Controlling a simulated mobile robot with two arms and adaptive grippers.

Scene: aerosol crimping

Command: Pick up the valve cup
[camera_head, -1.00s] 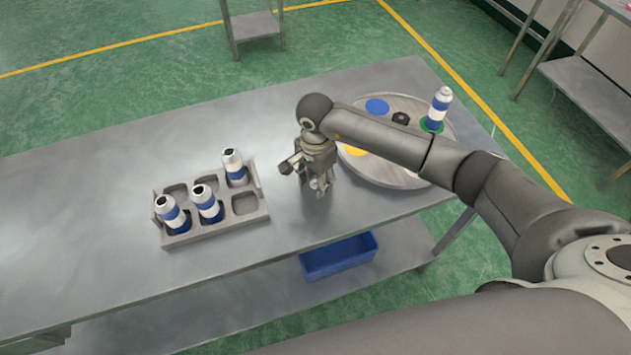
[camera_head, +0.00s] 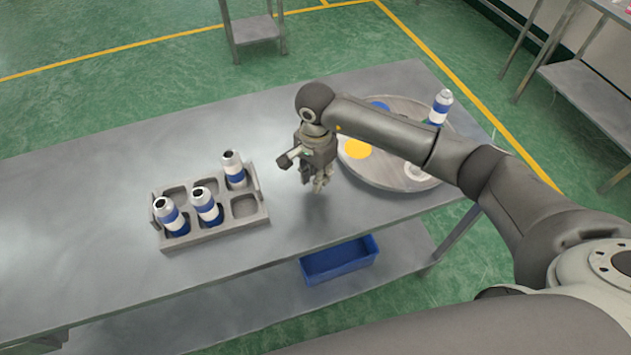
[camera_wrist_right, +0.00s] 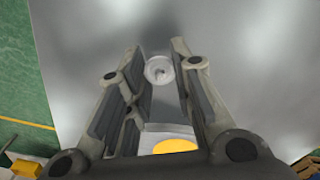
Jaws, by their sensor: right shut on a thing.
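The valve cup (camera_wrist_right: 158,69) is a small pale round piece with a central stem. In the right wrist view it sits between the fingertips of my right gripper (camera_wrist_right: 160,62), which is shut on it. In the head view my right gripper (camera_head: 320,182) points down over the steel table (camera_head: 90,180), between the can rack and the round platform. The cup is hard to make out there, mostly hidden by the fingers. My left gripper is not in view.
A grey rack (camera_head: 222,226) holds several blue-and-white cans and some empty slots. A round platform (camera_head: 385,182) at right has coloured spots, including a yellow disc (camera_head: 356,148), and a standing can (camera_head: 440,106). A blue bin (camera_head: 338,262) sits on the lower shelf.

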